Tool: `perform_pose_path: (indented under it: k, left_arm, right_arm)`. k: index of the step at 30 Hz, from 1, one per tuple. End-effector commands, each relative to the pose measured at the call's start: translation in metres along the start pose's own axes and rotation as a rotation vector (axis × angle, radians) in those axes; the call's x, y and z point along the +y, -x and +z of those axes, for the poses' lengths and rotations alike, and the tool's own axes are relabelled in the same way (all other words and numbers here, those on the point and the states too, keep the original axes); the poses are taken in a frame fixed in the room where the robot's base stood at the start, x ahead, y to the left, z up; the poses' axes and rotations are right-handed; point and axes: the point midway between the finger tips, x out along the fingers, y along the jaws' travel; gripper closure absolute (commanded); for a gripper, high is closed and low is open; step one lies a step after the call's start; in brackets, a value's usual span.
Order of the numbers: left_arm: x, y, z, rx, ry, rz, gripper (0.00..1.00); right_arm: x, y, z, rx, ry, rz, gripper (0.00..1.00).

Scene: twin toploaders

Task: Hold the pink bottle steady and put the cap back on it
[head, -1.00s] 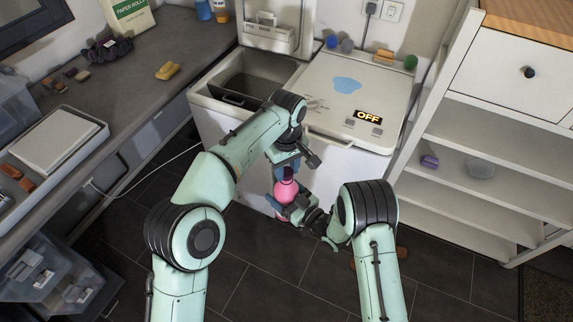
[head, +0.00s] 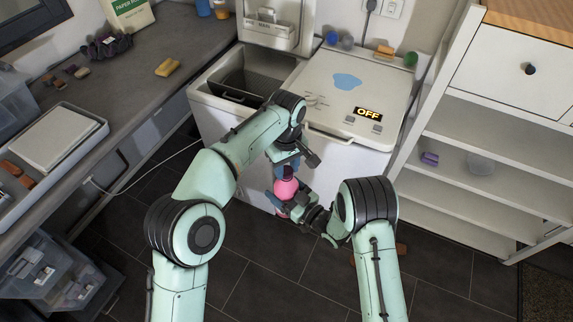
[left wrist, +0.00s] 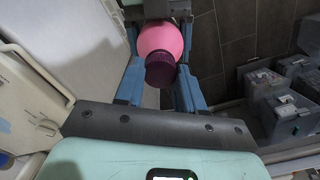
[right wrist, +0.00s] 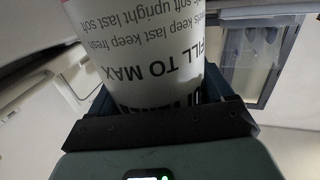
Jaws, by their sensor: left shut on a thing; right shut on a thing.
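The pink bottle (head: 286,188) is held low in front of the white machines. My right gripper (head: 297,203) is shut around its body. The right wrist view shows the bottle's white printed label (right wrist: 150,65) close up between the fingers. The dark purple cap (head: 287,171) is at the bottle's top, between the fingers of my left gripper (head: 284,166), which is shut on it. In the left wrist view, the cap (left wrist: 160,71) appears against the pink bottle top (left wrist: 162,40), in line with it. I cannot tell whether it is seated; my fingers partly hide the join.
Behind my grippers stand a toploader with its lid up (head: 250,78) and one with a closed lid (head: 335,65) and an OFF display. A grey counter (head: 140,90) is on the left, white shelves (head: 470,190) on the right. Clear boxes (head: 60,275) stand at lower left.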

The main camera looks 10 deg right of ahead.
Motion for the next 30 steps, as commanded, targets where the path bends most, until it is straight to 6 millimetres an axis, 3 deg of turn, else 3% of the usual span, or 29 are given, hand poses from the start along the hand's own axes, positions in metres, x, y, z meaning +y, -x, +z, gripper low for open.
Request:
perform_pose_path:
  k: [2,3,7,11,30]
  left_arm:
    - [-0.0002,-0.0019,0.0,-0.001,0.0,-0.001,0.9]
    - [-0.0002,-0.0015,0.0,0.0,-0.001,-0.001,0.9]
    - [-0.0003,-0.0014,-0.0001,-0.001,-0.076,0.0,0.9]
    - [-0.0007,-0.0015,-0.0003,-0.001,-0.308,0.001,0.9]
    - [-0.0014,-0.0025,-0.0015,-0.002,-1.774,0.008,0.9]
  right_arm:
    - [0.0001,-0.0006,-0.0017,0.005,0.001,0.0,0.75]
    - [0.0001,-0.0006,-0.0017,0.005,0.001,0.0,1.0]
    - [0.0001,-0.0006,-0.0017,0.005,0.001,0.0,1.0]
    - [0.0001,-0.0006,-0.0017,0.005,0.001,0.0,1.0]
    - [0.0002,-0.0004,-0.0014,0.004,0.001,0.0,1.0]
